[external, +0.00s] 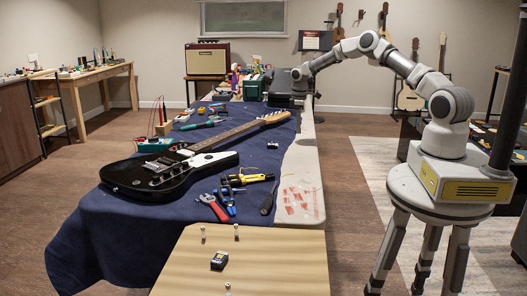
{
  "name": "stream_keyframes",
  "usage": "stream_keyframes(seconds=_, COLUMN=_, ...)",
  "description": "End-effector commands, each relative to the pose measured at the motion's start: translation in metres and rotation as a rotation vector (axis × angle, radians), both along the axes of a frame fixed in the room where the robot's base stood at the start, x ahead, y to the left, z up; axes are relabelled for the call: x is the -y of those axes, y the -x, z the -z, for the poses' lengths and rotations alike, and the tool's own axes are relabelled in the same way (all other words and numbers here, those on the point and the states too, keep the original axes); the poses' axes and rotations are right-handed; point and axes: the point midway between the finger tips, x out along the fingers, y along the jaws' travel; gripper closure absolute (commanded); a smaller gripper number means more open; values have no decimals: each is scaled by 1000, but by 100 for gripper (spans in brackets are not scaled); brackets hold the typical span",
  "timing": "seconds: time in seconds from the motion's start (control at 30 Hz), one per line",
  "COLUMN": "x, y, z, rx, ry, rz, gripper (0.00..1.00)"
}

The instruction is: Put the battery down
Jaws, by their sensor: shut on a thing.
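My gripper (299,88) is at the far end of the table, pointing down in front of a dark case. It is small in the external view and shut; the battery in it is too small and dark to make out against the case. I cannot tell whether the battery touches anything below. A small dark box-shaped item (219,260) with a pale label lies on the near wooden board, and another small block (272,145) lies on the blue cloth; I cannot tell what either is.
An electric guitar (170,172) lies on the blue cloth (110,235). Pliers (213,207), a yellow tool (250,178) and a screwdriver (268,200) lie near it. The wooden board (280,265) has several small posts. The dark case (281,88) stands at the far end.

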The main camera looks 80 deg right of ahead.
Motion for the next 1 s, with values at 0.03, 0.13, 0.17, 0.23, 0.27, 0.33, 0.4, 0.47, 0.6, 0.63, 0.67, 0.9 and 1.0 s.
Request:
stream_keyframes(seconds=0.03, x=0, y=-3, z=2, rx=1, ry=1, rz=0, gripper=95)
stream_keyframes(seconds=0.13, x=-1, y=-3, z=8, rx=-1, ry=0, rz=0, gripper=95)
stream_keyframes(seconds=0.17, x=-1, y=-3, z=11, rx=-1, ry=-1, rz=0, gripper=95)
stream_keyframes(seconds=0.23, x=-1, y=-3, z=21, rx=-1, ry=-2, rz=0, gripper=95)
stream_keyframes(seconds=0.27, x=-1, y=-3, z=26, rx=-1, ry=-2, rz=0, gripper=95)
stream_keyframes(seconds=0.33, x=-1, y=-3, z=37, rx=-1, ry=-2, rz=1, gripper=95)
stream_keyframes(seconds=0.4, x=-1, y=-3, z=42, rx=0, ry=-1, rz=1, gripper=95)
stream_keyframes(seconds=0.47, x=-1, y=-3, z=43, rx=0, ry=0, rz=0, gripper=95)
stream_keyframes(seconds=0.6, x=-1, y=-3, z=42, rx=0, ry=0, rz=0, gripper=95)
stream_keyframes(seconds=0.63, x=-1, y=-3, z=42, rx=0, ry=0, rz=0, gripper=95)
stream_keyframes(seconds=0.67, x=-1, y=-3, z=43, rx=0, ry=0, rz=0, gripper=95)
stream_keyframes(seconds=0.9, x=-1, y=-3, z=50, rx=0, ry=0, rz=0, gripper=39)
stream_keyframes(seconds=1.0, x=-1, y=-3, z=49, rx=0, ry=0, rz=0, gripper=21)
